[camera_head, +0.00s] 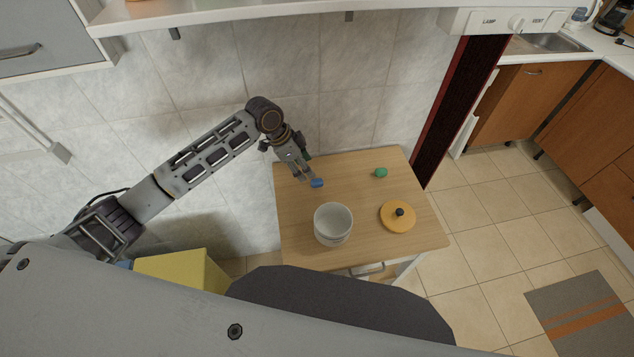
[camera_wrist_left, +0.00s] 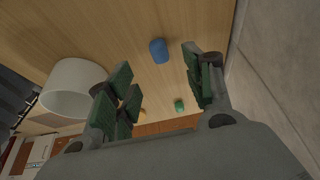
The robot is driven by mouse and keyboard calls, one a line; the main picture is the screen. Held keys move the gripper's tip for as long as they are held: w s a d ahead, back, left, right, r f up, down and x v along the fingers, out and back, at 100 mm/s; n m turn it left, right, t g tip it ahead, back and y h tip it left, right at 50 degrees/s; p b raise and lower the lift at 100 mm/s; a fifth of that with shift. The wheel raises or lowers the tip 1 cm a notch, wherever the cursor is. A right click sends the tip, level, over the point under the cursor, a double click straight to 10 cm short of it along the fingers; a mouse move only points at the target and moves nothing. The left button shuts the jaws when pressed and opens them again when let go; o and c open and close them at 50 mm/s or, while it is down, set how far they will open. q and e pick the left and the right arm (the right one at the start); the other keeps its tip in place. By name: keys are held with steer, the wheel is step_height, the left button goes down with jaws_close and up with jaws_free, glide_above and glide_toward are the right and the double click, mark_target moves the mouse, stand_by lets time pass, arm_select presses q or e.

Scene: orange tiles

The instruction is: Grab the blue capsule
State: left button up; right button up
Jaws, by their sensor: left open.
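The blue capsule (camera_head: 317,183) lies on the wooden tabletop (camera_head: 300,215), just beyond the fingertips of my left gripper (camera_head: 308,179). In the left wrist view the blue capsule (camera_wrist_left: 158,51) shows past the fingertips, in the space ahead of the two fingers. My left gripper (camera_wrist_left: 158,72) is open, with green finger pads spread apart and nothing between them. It seems to hang close above the table; the exact height I cannot tell. My right gripper is not in view.
A white pot (camera_head: 333,224) stands near the table's front. An orange lid (camera_head: 397,216) with a dark knob lies to its right. A green capsule (camera_head: 380,172) lies at the back right. A tiled wall (camera_head: 230,65) rises behind the table. A yellow box (camera_head: 178,268) is at lower left.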

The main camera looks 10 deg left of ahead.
mark_target(317, 180)
arm_select(q)
steer(key=shift+x, duration=1.65)
steer(key=shift+d, duration=0.1)
steer(key=shift+d+p+x, duration=0.15)
steer(key=shift+p+x, duration=0.2)
steer(key=shift+x, duration=0.95)
steer(key=shift+d+p+x, duration=0.1)
steer(key=shift+p+x, duration=0.25)
steer(key=shift+x, duration=0.9)
steer(key=shift+r, duration=0.1)
steer(key=shift+c, duration=0.4)
steer(key=c, duration=0.8)
